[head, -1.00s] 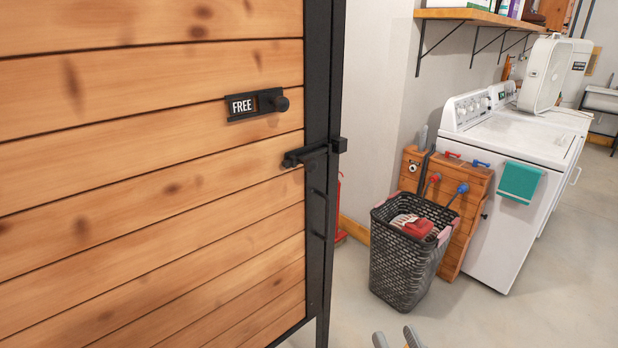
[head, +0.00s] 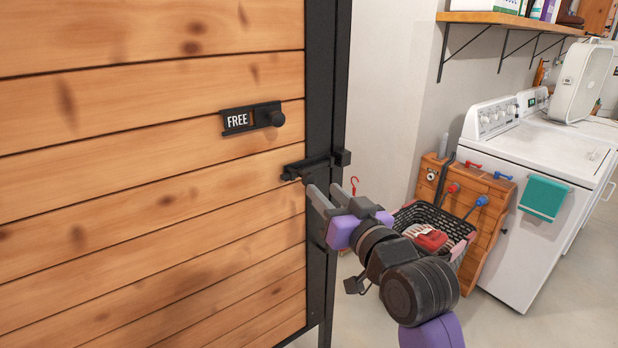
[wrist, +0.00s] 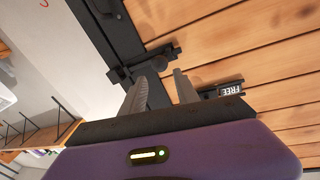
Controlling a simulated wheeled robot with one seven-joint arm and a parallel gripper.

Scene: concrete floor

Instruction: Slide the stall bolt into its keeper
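A black bolt (head: 312,166) lies across the right side of the wooden stall door. Its handle end is on the left, and a black block (head: 342,157), which looks like the keeper, sits by the dark frame edge. I cannot tell how far the bolt sits in it. My gripper (head: 321,186) is just below and in front of the bolt, its two grey fingers apart and empty. In the wrist view the bolt (wrist: 150,66) lies just beyond the open fingertips (wrist: 163,78). I cannot see contact.
A shelf (head: 520,22) hangs above.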

